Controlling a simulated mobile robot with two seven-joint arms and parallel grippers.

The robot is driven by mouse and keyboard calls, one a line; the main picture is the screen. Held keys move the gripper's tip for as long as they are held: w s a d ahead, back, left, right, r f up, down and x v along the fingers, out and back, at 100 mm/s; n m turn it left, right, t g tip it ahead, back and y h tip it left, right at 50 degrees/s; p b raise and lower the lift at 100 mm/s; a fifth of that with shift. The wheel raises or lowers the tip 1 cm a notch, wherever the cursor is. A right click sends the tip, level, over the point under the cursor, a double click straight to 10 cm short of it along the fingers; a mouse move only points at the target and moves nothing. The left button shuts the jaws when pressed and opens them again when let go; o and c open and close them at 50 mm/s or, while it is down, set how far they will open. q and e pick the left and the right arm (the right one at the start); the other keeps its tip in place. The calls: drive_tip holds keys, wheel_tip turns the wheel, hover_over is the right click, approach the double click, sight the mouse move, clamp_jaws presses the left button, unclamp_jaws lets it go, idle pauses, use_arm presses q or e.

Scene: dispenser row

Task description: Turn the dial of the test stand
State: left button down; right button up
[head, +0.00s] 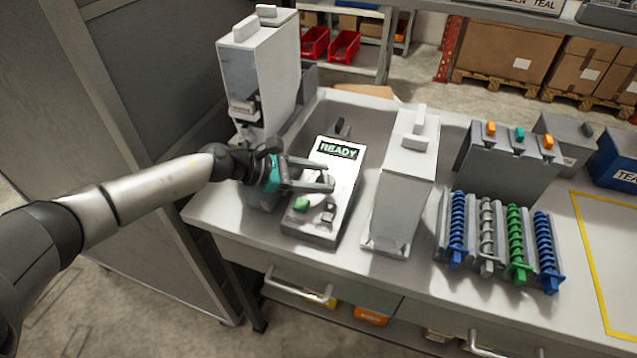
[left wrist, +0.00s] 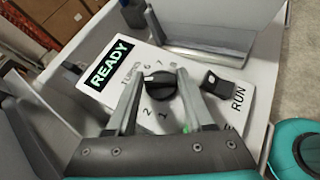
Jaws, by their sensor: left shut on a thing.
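The test stand (head: 345,177) is a white sloped box on the bench, with a dark display reading READY in green. Its dial (left wrist: 160,86) is a round black knob with numbers around it, among them 1, 2, 6 and 7, and the word TURNS above. My left gripper (head: 330,180) reaches over the panel from the left. In the left wrist view its two fingers (left wrist: 160,80) stand on either side of the dial and are shut on it. A dark switch (left wrist: 218,85) sits beside the dial, and a green button (head: 301,204) is near the front. My right gripper is not in view.
A tall white dispenser (head: 262,70) stands behind my left gripper, and another dispenser (head: 405,165) stands right of the test stand. A rack with several coloured spirals (head: 500,240) is further right. A yellow-outlined area (head: 607,230) on the bench's right looks clear.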

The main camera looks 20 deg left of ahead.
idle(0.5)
use_arm(q)
drive_tip(key=shift+c, duration=1.4)
unclamp_jaws()
drive_tip(key=shift+r, duration=0.1)
